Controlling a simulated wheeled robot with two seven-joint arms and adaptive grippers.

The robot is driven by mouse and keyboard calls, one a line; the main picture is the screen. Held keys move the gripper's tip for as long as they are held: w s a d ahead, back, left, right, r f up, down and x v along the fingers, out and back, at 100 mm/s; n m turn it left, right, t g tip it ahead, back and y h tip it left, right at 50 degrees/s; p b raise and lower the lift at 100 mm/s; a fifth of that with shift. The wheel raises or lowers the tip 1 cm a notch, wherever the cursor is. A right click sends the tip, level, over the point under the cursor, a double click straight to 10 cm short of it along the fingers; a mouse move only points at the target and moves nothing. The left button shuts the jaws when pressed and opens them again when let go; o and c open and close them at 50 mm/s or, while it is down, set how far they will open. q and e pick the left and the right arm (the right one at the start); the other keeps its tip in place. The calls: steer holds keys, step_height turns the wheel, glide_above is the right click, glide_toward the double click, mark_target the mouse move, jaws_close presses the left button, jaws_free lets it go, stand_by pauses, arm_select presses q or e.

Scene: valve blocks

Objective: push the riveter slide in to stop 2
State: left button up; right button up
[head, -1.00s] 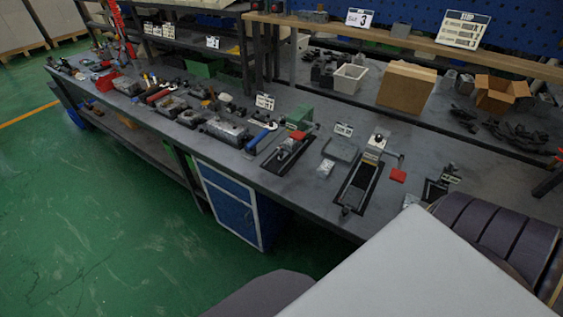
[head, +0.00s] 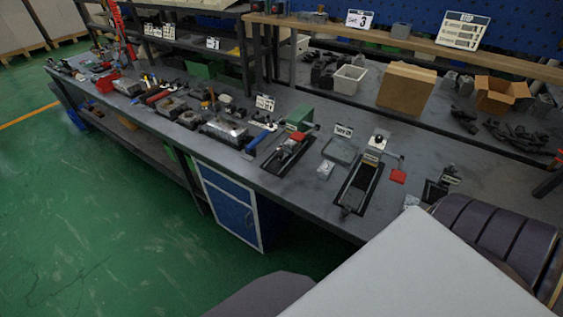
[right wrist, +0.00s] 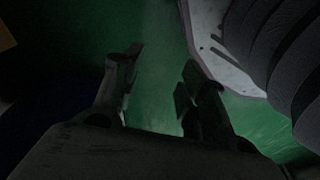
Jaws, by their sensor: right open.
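Two slide-type fixtures stand on the grey workbench (head: 230,160); their labels are too small to read, so I cannot tell for sure which is the riveter. One fixture (head: 364,180) has a long dark rail base, a pale upright block and a red pad on an arm to its right. The other fixture (head: 287,153) has a dark base, a red part and a green block behind it. My right gripper (right wrist: 161,65) is open and empty in the right wrist view, with green floor beyond its fingers. It does not show in the head view. My left gripper is in neither view.
A small dark fixture (head: 436,190) stands at the right. A cardboard box (head: 406,88), an open carton (head: 500,95) and a white bin (head: 349,79) stand behind. Tools and parts crowd the bench's left.

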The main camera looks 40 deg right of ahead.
steer(key=w+d+r+n+t+h, duration=0.15)
steer(key=w+r, duration=0.35)
steer(key=r, duration=0.6)
steer(key=w+r+n, duration=0.2)
steer(key=w+r, duration=0.3)
steer(key=r, duration=0.6)
steer(key=w+d+r+n+t, duration=0.15)
steer(key=w+r, duration=0.35)
steer(key=r, duration=0.6)
steer(key=w+d+r+n+t+h, duration=0.2)
steer(key=w+d+r+n+t, duration=0.1)
steer(key=w+d+r+n, duration=0.35)
steer(key=n+t+h, duration=0.2)
steer(key=n+t, duration=0.3)
steer(key=n, duration=1.3)
glide_toward(281, 154)
steer(key=v, duration=0.5)
steer(key=shift+w+d+r, duration=0.15)
steer(key=shift+w, duration=0.15)
steer(key=shift+w, duration=0.15)
steer(key=shift+f+b+x, duration=0.15)
steer(key=shift+b+x, duration=0.1)
steer(key=shift+x, duration=3.15)
steer(key=shift+f+b+x, duration=0.1)
steer(key=shift+b+x, duration=0.15)
steer(key=shift+x, duration=3.1)
